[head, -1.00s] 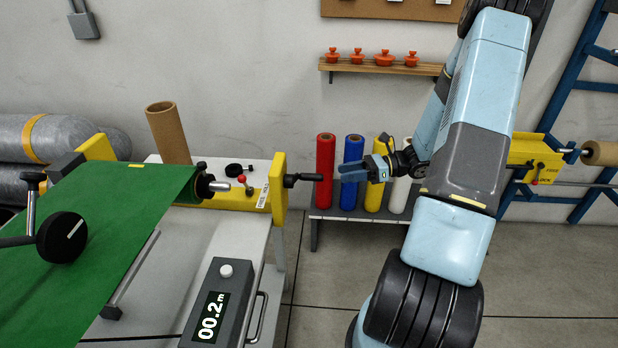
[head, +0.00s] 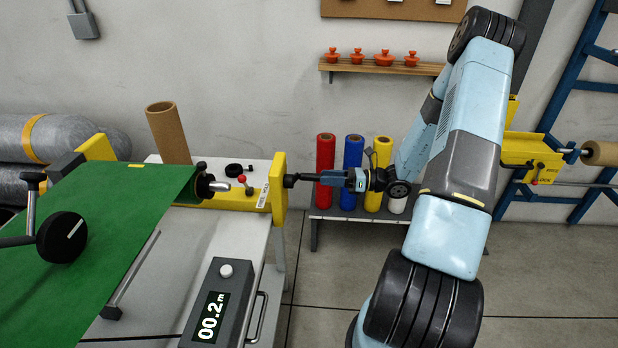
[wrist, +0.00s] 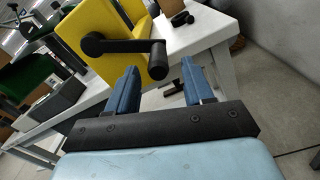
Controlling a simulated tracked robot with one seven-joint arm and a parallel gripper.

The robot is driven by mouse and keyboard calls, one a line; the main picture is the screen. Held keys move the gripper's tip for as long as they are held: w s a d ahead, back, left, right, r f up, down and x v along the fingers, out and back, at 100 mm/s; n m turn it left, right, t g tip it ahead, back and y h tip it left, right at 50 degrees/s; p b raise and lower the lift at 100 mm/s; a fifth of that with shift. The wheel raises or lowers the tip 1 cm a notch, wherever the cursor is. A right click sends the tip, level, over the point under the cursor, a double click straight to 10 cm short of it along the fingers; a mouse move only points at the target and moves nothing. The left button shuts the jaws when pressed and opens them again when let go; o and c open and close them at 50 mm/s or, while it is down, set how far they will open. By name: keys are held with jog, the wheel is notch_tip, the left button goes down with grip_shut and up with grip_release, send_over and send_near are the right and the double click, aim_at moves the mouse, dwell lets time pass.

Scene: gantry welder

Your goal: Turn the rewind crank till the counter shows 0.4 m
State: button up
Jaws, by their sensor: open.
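The rewind crank (head: 291,180) is black and sits on the right face of the yellow bracket (head: 278,190). The wrist view shows its arm (wrist: 118,45) and its grip (wrist: 158,56). My gripper (head: 326,178) is open, its blue fingers pointing left at the crank. In the wrist view my gripper (wrist: 160,76) has the crank's grip ahead, near the gap between the fingertips; I cannot tell whether they touch. The counter (head: 210,315) reads 00.2 m.
Green sheet (head: 110,225) covers the left of the machine table. A red-knobbed lever (head: 243,182) stands beside the bracket. Red (head: 325,165), blue (head: 352,150) and yellow rolls (head: 381,150) stand behind my gripper. The floor (head: 335,280) right of the table is clear.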

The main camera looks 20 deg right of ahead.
aim_at(311, 176)
jog(key=shift+x, duration=3.05)
jog(key=shift+c, duration=0.3)
grip_shut()
